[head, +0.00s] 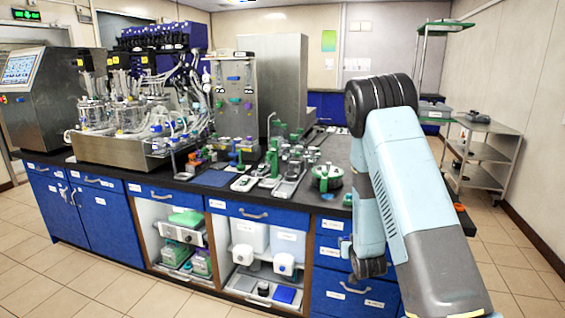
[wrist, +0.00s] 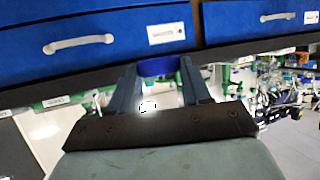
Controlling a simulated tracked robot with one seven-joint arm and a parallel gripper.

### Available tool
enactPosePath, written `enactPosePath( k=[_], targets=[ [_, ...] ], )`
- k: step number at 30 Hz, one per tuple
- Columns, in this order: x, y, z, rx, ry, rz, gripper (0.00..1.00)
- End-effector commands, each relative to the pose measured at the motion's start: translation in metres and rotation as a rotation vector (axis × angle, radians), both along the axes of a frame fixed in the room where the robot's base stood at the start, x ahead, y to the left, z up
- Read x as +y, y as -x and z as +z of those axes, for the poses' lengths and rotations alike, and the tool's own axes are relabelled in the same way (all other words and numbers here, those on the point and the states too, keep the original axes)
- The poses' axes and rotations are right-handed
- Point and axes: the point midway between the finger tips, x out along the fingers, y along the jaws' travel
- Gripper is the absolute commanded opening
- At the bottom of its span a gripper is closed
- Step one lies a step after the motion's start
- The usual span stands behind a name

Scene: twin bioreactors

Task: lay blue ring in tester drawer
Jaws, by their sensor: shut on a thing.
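In the wrist view, my gripper (wrist: 160,80) is shut on the blue ring (wrist: 158,66), which sits between the fingertips. Part of the ring is hidden by the fingers. The fingers point at blue drawer fronts, which look shut: one with a pale handle and a white label (wrist: 110,38) and another at the right (wrist: 265,18). In the head view, my arm reaches down in front of the right end of the bench, by a stack of blue drawers (head: 355,290). The labels are too small to read, so I cannot tell which is the tester drawer.
The dark bench top (head: 225,178) is crowded with green and white tools, a round green-topped pot (head: 326,178) and glass reactor vessels (head: 95,110). Open shelves below hold white containers (head: 287,243). A wheeled metal cart (head: 485,150) stands at the right. The tiled floor in front is clear.

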Motion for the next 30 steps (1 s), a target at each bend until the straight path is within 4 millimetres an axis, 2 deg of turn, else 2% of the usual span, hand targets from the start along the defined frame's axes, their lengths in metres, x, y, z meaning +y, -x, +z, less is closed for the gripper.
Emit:
enactPosePath(
  k=[5,15,21,30],
  targets=[
    [0.000,0.009,-0.017,0.003,0.000,-0.013,0.19],
    [0.000,0.049,-0.068,0.004,0.000,-0.012,0.19],
    [-0.001,0.060,-0.077,-0.001,-0.001,-0.015,0.19],
    [0.000,0.060,-0.077,-0.001,-0.001,-0.012,0.19]
  ],
)
